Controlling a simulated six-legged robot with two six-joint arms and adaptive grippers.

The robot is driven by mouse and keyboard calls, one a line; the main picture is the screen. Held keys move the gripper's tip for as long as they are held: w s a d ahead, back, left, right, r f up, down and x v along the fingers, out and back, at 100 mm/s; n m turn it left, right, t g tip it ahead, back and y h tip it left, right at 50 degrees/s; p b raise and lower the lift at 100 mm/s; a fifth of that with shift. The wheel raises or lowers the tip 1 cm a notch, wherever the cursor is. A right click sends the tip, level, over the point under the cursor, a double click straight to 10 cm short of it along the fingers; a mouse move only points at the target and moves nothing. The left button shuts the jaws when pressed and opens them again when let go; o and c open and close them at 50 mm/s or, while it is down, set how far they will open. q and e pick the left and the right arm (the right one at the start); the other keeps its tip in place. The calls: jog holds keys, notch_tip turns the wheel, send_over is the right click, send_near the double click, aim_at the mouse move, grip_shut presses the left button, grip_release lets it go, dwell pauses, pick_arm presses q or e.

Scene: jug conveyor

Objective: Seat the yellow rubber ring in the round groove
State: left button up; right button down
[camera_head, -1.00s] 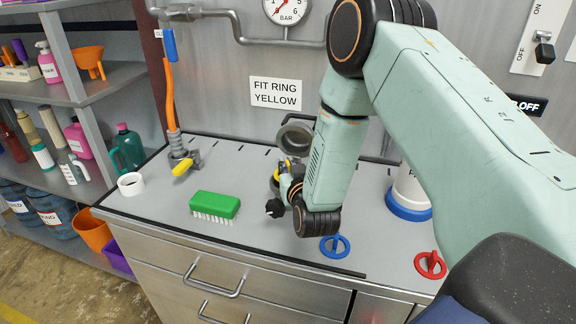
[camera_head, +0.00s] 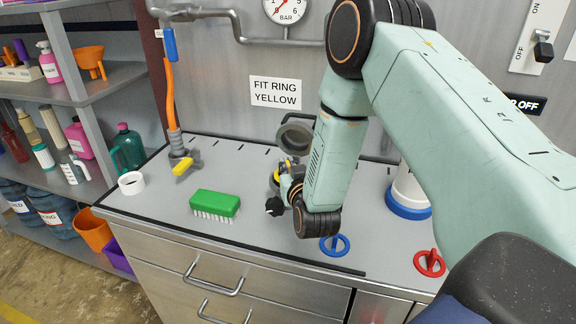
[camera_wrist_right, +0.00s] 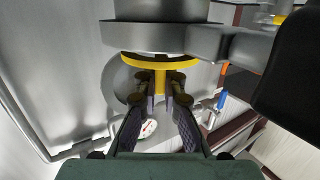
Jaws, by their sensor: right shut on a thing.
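The yellow rubber ring (camera_wrist_right: 134,62) shows in the right wrist view, lying across the end of a thick grey round fitting (camera_wrist_right: 150,36). My right gripper (camera_wrist_right: 160,98) is shut on a yellow tab hanging from the ring's near side. The ring and fitting look close together or touching, but the groove is hidden and I cannot tell whether the ring is in it. In the head view only a small bit of the ring (camera_head: 284,166) shows, below a grey round part (camera_head: 295,137), partly covered by my right arm. My left gripper is not in view.
A green brush (camera_head: 215,204), a white ring (camera_head: 131,183) and a yellow-handled valve (camera_head: 183,165) stand left on the bench. A blue ring (camera_head: 335,246) and a red ring (camera_head: 430,263) lie near the front. A sign (camera_head: 275,93) reads "FIT RING YELLOW".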

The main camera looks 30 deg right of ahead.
jog(key=shift+f, duration=0.2)
jog(key=shift+w+f+b, duration=0.15)
jog(key=shift+f+b, duration=0.15)
jog(key=shift+f, duration=0.1)
jog(key=shift+f, duration=0.15)
jog(key=shift+r, duration=0.25)
jog(key=shift+r+p, duration=0.3)
jog(key=shift+r, duration=0.1)
jog(key=shift+s, duration=0.2)
dwell(0.4)
jog(key=shift+w, duration=0.15)
dwell(0.8)
